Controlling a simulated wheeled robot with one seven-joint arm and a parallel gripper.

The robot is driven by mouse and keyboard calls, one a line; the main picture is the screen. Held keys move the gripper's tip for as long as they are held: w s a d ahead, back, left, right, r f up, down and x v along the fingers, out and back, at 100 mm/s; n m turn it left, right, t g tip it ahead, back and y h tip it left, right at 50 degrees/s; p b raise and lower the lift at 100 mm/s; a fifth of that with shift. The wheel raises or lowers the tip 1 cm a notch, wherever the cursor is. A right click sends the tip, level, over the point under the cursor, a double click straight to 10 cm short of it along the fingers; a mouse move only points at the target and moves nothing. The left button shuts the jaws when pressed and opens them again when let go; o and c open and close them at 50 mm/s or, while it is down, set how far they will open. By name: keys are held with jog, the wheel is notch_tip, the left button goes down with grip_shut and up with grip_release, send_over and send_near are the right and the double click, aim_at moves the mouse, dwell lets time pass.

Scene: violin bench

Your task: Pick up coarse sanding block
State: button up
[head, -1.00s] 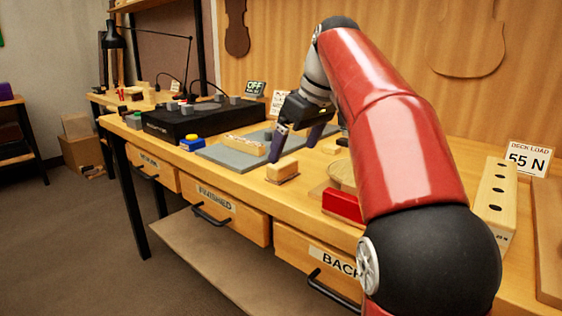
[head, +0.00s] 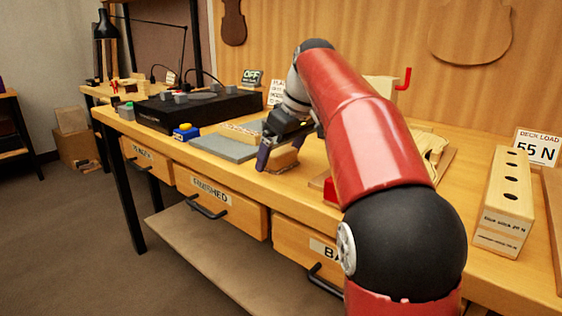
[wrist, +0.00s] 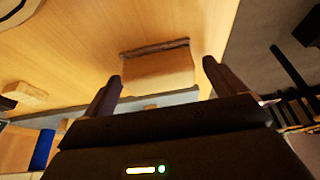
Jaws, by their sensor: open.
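A small tan wooden block with a dark rough strip along one face, which looks like the coarse sanding block (head: 284,162), sits on the bench near its front edge. In the wrist view the block (wrist: 158,70) lies between and just beyond my two fingertips, with a gap to either side. My gripper (head: 280,154) is open and low over the block, pointing down. One dark finger shows on the block's left side in the head view; the other is mostly hidden. No grip on the block shows. The grit marking cannot be read.
A grey mat (head: 222,149) with a long light block (head: 240,133) lies left of my gripper. A blue and yellow button box (head: 186,132) and a black case (head: 198,107) stand further left. A drilled wooden block (head: 504,200) stands at the right.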

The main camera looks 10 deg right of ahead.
aim_at(281, 150)
jog(key=shift+c, duration=0.4)
jog(key=c, duration=1)
jog(key=shift+r, duration=0.1)
notch_tip(281, 150, up, 10)
jog(key=p, duration=0.4)
jog(key=o, duration=0.3)
jog(key=shift+c, duration=0.9)
